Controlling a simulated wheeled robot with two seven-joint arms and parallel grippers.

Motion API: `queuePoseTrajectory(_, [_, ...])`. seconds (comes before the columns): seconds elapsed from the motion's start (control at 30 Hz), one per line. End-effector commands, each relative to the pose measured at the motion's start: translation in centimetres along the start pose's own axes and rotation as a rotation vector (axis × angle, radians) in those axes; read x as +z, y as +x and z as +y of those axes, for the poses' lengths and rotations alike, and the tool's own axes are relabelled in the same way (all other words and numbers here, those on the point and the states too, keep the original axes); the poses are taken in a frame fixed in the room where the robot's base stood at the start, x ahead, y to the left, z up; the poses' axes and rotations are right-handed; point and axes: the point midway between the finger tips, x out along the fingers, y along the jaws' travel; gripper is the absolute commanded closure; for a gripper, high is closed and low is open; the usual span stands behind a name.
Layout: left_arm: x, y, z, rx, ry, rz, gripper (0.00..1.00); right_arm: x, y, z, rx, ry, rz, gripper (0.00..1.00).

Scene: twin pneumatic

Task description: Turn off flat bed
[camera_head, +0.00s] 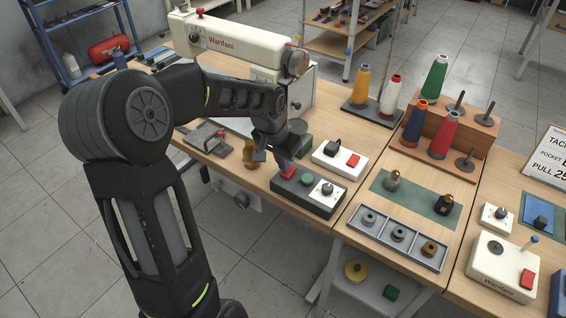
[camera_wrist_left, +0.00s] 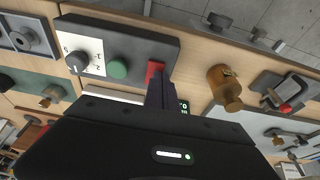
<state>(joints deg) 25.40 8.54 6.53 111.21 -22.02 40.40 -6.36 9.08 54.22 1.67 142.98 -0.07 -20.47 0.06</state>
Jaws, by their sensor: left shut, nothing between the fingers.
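A dark grey control box (camera_head: 308,192) lies on the table in front of the white sewing machine (camera_head: 237,45). It carries a red button (camera_head: 287,171), a green button (camera_head: 307,180) and a black knob on a white plate (camera_head: 327,189). In the left wrist view the red button (camera_wrist_left: 155,70), green button (camera_wrist_left: 118,68) and knob (camera_wrist_left: 77,62) show in a row. My left gripper (camera_head: 283,161) is shut and empty, pointing down with its tips at the red button. The tips (camera_wrist_left: 158,85) partly hide it; whether they press it I cannot tell. My right gripper is out of view.
A white switch box (camera_head: 340,159) with a black knob and red button stands just behind the grey box. A brass-coloured part (camera_head: 249,153) stands to its left. To the right are a grey tray (camera_head: 397,237), a green mat (camera_head: 420,197) and thread cones on a wooden stand.

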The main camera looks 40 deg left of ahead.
Motion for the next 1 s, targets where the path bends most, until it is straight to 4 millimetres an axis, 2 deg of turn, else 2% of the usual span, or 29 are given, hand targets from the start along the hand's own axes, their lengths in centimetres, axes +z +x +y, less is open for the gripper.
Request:
queuePoseTrajectory(0.27, [-0.5, -1.1, 0.1, 0.000, 0.001, 0.002, 1.00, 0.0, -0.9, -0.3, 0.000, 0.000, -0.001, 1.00])
queuePoseTrajectory(0.47, [-1.9, -4.2, 0.2, 0.000, 0.002, 0.001, 1.00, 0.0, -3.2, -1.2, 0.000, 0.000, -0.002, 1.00])
queuePoseTrajectory(0.57, [-1.4, -5.5, 0.2, -0.002, 0.000, 0.005, 1.00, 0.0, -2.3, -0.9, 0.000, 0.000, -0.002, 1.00])
queuePoseTrajectory(0.8, [-0.3, -10.5, 0.2, -0.002, 0.002, 0.004, 1.00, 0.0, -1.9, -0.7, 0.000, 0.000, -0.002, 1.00])
queuePoseTrajectory(1.0, [0.3, -12.9, 0.2, 0.000, 0.000, 0.002, 1.00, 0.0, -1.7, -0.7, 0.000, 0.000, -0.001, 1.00])
